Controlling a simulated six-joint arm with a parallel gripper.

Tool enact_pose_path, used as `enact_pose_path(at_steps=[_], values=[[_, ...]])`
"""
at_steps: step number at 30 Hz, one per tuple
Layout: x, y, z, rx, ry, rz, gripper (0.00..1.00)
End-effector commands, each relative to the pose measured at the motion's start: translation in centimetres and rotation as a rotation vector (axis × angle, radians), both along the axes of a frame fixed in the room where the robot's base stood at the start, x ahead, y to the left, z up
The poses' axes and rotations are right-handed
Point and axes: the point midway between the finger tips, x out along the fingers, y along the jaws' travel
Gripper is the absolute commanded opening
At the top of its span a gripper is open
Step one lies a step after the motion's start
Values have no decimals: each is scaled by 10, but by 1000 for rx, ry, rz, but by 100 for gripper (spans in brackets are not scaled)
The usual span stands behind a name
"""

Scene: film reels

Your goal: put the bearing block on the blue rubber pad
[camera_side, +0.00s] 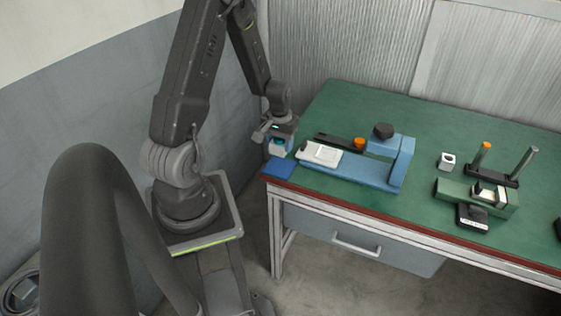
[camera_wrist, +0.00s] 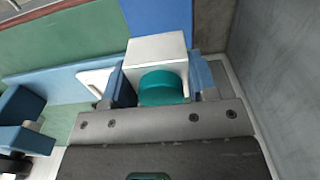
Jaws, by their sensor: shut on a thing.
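My gripper (camera_side: 279,139) is at the left end of the green bench, just above the blue rubber pad (camera_side: 280,168). It is shut on a pale block with a teal round face, which I take for the bearing block (camera_wrist: 157,47). In the wrist view the block sits between the two fingers of my gripper (camera_wrist: 163,84). The blue rubber pad (camera_wrist: 158,16) shows just beyond the block, and the block hides part of its near edge. The pad's top is bare where I see it. I cannot tell whether the block touches the pad.
A blue fixture (camera_side: 355,177) with a pale plate (camera_side: 319,153) stands right beside the pad. A small white block with a dark hole (camera_side: 447,161) and a green fixture (camera_side: 455,196) with posts are further right. The bench's front edge (camera_side: 350,212) is close to the pad.

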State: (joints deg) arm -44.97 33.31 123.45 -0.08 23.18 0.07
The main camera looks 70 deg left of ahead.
Motion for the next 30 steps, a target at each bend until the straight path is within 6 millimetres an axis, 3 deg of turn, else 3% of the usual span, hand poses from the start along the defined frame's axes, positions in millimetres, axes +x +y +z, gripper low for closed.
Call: enact_pose_path(at_steps=[13, 26, 27, 30], values=[[0, 0, -57, -1, 2, 1, 23], [0, 1, -65, 1, 0, 1, 23], [0, 0, -66, 1, 0, 1, 54], [0, 1, -66, 1, 0, 1, 63]])
